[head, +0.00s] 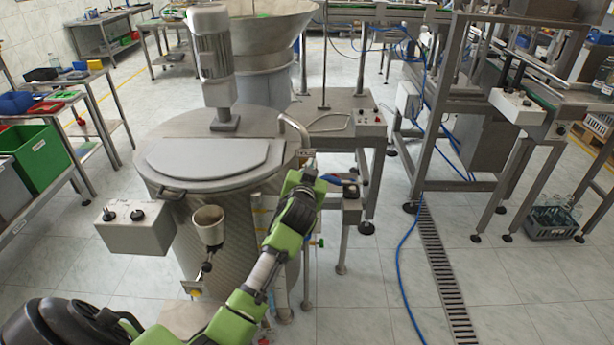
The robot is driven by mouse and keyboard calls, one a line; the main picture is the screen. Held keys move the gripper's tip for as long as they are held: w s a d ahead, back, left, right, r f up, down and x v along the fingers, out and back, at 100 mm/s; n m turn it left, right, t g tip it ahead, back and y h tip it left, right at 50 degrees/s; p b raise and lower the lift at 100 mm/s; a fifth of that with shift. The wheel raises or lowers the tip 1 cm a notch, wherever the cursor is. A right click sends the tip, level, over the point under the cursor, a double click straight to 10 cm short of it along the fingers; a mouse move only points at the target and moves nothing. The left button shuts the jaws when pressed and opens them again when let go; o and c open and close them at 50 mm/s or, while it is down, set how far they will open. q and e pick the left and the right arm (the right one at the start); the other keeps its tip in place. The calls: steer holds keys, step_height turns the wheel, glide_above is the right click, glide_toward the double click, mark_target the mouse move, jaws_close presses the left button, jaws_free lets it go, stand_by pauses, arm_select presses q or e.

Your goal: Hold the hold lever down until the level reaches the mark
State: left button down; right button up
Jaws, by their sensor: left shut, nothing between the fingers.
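The steel tank (180,165) with a pale lid stands left of centre. My left arm reaches up from the bottom left along its right side. My right gripper is not in view.
A grey control box (135,228) with black knobs and a cup-shaped funnel (208,226) stick out from the tank's front. A steel side table (345,115) stands behind the gripper. A blue hose (402,265) and a drain grate (440,265) cross the open floor at right.

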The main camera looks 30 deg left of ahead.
arm_select(q)
steer(key=f, duration=0.2)
steer(key=shift+s+a+f+p, duration=0.25)
steer(key=shift+s+f+p, duration=0.05)
steer(key=shift+f+p, duration=0.1)
steer(key=shift+s+f, duration=0.35)
steer(key=shift+s, duration=0.1)
steer(key=shift+w+f, duration=0.1)
